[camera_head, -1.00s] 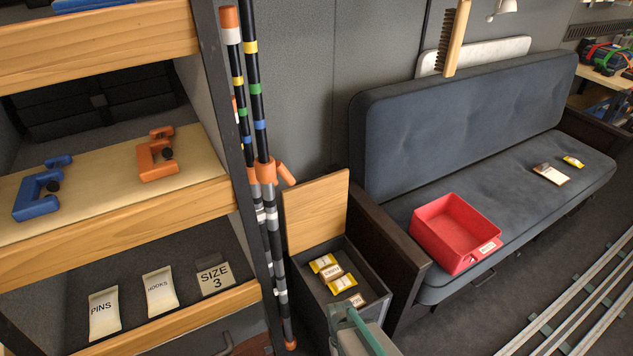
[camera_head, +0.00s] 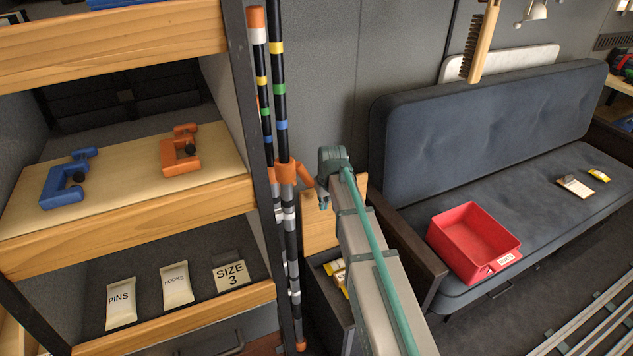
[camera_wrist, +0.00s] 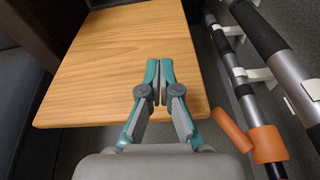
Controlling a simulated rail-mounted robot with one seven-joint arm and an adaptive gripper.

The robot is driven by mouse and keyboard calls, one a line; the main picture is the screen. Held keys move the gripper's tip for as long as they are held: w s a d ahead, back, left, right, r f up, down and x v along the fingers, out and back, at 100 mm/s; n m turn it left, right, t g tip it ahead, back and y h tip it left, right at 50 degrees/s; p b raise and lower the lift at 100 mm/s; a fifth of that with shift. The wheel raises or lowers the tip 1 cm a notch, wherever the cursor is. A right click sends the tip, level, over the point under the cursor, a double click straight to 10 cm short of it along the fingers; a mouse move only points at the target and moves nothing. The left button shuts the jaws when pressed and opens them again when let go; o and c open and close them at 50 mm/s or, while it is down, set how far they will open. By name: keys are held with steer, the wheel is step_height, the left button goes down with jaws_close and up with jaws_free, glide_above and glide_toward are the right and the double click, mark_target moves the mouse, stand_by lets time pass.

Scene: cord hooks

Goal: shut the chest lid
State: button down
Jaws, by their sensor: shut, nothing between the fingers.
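The chest (camera_head: 327,318) is a dark grey box on the floor between the shelf unit and the sofa. Its wooden lid (camera_head: 316,232) stands raised at the back, partly hidden by my arm. In the wrist view the lid (camera_wrist: 105,60) is a broad wooden panel filling the upper middle. My gripper (camera_wrist: 157,66) is shut and empty, its fingertips in front of the lid's face near one edge. I cannot tell whether they touch it.
Yellow-and-white packets (camera_head: 338,272) lie in the chest. Striped poles (camera_head: 282,150) with orange clamps stand close at the lid's left; they also show at right in the wrist view (camera_wrist: 245,80). The dark sofa (camera_head: 480,120) with a red bin (camera_head: 470,245) stands to the right.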

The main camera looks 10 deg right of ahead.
steer(key=w+a+r+n, duration=0.1)
steer(key=w+r, duration=0.9)
steer(key=r, duration=0.2)
steer(key=a+p+x, duration=0.1)
steer(key=p+x, duration=0.1)
steer(key=x, duration=0.8)
steer(key=shift+s+d+r+t, duration=0.1)
steer(key=shift+s+d+t, duration=0.2)
steer(key=shift+s, duration=0.6)
steer(key=shift+s+d+t, duration=0.1)
steer(key=shift+s+d, duration=0.3)
steer(key=shift+s, duration=0.5)
